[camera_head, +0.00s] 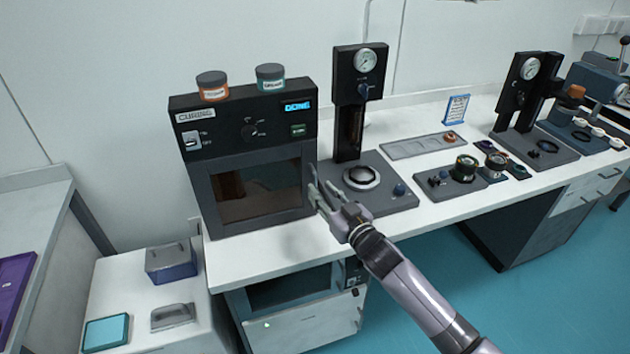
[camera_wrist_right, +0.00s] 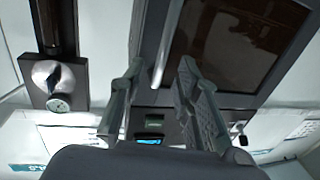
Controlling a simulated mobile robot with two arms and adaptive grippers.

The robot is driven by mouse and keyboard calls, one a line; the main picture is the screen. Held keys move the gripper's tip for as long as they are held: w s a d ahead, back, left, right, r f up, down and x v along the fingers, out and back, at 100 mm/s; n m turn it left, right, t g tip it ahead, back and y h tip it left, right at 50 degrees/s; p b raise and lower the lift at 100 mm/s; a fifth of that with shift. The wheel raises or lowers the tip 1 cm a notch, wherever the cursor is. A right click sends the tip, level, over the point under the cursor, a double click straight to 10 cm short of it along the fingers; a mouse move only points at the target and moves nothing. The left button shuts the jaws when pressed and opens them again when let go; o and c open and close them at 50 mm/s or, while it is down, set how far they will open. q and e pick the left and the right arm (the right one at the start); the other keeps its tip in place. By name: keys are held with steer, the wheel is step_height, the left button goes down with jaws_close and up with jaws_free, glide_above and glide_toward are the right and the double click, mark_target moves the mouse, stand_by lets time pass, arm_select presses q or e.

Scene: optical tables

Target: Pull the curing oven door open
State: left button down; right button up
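The curing oven (camera_head: 246,155) is a dark box on the white bench with a lit blue "DONE" display (camera_head: 297,106). Its windowed door (camera_head: 256,190) looks shut. The door's slim upright handle (camera_wrist_right: 168,45) shows in the right wrist view, between and ahead of the finger lines. My right gripper (camera_head: 318,188) is at the right edge of the door in the head view. In the right wrist view (camera_wrist_right: 161,68) its two fingers are spread apart, with no visible contact on the handle. The head view does not clearly separate handle and fingers. My left gripper is not in view.
Two lidded jars (camera_head: 212,87) (camera_head: 270,77) stand on the oven. A press with a gauge (camera_head: 360,100) stands close to its right, its base (camera_head: 395,200) beside my right gripper. A white side table with a blue box (camera_head: 171,263) is at lower left.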

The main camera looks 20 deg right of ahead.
mark_target(316, 185)
steer(key=shift+x, duration=2.1)
steer(key=shift+c, duration=0.6)
jaws_close()
